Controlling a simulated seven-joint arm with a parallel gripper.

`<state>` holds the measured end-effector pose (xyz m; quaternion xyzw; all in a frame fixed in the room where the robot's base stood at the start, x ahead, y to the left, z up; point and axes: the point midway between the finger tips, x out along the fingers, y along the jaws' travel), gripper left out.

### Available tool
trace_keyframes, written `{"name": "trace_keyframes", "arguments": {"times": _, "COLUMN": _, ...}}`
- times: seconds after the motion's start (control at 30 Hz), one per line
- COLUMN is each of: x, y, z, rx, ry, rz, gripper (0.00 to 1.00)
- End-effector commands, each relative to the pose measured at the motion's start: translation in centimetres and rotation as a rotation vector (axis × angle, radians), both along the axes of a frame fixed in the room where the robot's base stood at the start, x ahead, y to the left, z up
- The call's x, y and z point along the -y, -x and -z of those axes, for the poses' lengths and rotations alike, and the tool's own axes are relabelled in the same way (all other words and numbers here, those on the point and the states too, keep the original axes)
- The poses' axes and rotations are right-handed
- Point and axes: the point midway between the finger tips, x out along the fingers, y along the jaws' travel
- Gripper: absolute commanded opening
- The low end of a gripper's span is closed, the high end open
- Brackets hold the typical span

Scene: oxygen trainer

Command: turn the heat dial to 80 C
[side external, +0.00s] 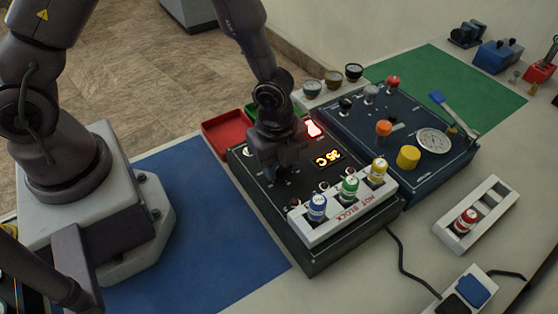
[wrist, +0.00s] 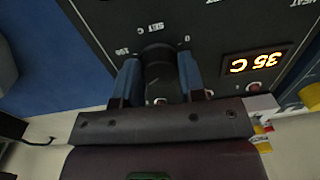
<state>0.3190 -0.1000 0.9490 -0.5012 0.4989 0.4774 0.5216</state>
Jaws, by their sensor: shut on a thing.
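The black heat dial (wrist: 160,70) is on the dark hot block panel (wrist: 110,22), with "SET C" and the scale marks 0 and 100 printed around it. My gripper (wrist: 160,64) is shut on the dial, one blue finger on each side. The dial's pointer is not visible. The lit display (wrist: 253,64) reads 35 C, upside down in the wrist view. In the side view the display (side external: 327,159) glows beside my gripper (side external: 268,168), which hides the dial there.
A red lit switch (side external: 313,129) is behind the display. Blue-, green- and yellow-capped vials stand in the white rack (side external: 340,218) at the panel's front. A navy instrument box (side external: 400,135) stands to the right. The blue mat (side external: 190,230) on the left is clear.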

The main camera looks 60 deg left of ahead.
Motion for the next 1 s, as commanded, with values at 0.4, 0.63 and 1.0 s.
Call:
{"name": "trace_keyframes", "arguments": {"times": 0.4, "x": -0.01, "y": -0.01, "z": 0.01, "rx": 0.0, "ry": 0.0, "rz": 0.026, "gripper": 0.13}}
{"name": "trace_keyframes", "arguments": {"times": 0.63, "x": -0.01, "y": -0.01, "z": 0.01, "rx": 0.0, "ry": 0.0, "rz": 0.025, "gripper": 0.58}}
{"name": "trace_keyframes", "arguments": {"times": 1.0, "x": -0.04, "y": -0.05, "z": -0.44, "rx": 0.002, "ry": 0.0, "rz": 0.023, "gripper": 0.63}}
